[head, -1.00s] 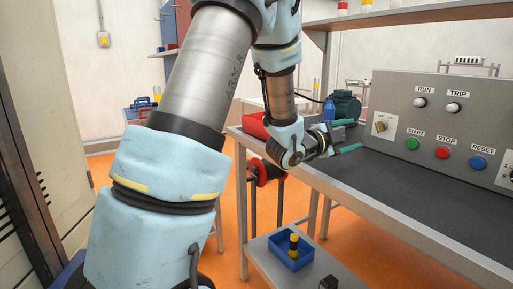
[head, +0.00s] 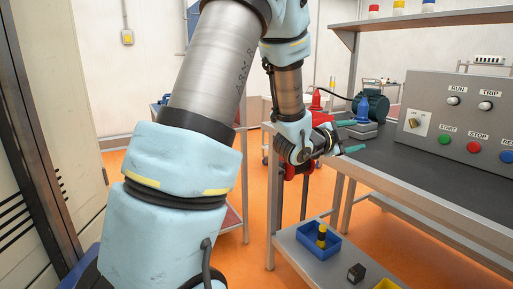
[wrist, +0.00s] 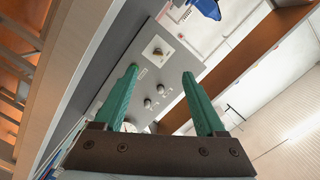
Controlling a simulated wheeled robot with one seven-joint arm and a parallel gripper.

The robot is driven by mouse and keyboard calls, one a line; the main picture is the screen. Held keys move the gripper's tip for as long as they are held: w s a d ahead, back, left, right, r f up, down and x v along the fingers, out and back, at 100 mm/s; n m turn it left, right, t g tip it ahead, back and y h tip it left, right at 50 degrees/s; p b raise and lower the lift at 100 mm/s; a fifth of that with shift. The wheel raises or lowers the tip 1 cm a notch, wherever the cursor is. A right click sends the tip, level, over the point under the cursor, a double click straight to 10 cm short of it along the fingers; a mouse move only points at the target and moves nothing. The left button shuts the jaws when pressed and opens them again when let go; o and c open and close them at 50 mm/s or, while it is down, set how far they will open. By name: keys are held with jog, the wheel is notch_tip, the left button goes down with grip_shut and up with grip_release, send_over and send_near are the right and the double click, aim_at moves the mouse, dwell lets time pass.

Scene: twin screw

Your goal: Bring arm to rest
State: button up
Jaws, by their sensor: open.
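My gripper (head: 347,136) is at the left end of the workbench in the head view, its green fingers pointing right over the bench top. In the wrist view the two green fingers of my gripper (wrist: 160,85) stand wide apart with nothing between them. My arm, pale blue and bare metal, fills the left middle of the head view and bends down to the gripper.
The dark workbench (head: 400,160) carries a grey control panel (head: 460,120), also in the wrist view (wrist: 172,75). A green motor (head: 371,106) stands behind my gripper. A blue bin (head: 318,245) sits on the lower shelf. Orange floor (head: 258,200) is open left of the bench.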

jog(key=w+a+f+n+y+p, duration=0.1)
jog(key=a+f+n+y+p, duration=0.1)
jog(key=a+n+y, duration=0.6)
jog(key=a+f+n+y+p, duration=0.2)
jog(key=a+n+p, duration=0.1)
jog(key=a, duration=0.9)
jog(key=s+a+n+g+y+p, duration=0.3)
jog(key=s+a+n+g, duration=0.4)
jog(key=s, duration=1)
jog(key=a+n+y, duration=0.1)
jog(key=a+n, duration=0.2)
jog(key=a, duration=0.3)
jog(key=shift+a+f+g, duration=0.25)
jog(key=shift+f+g, duration=0.15)
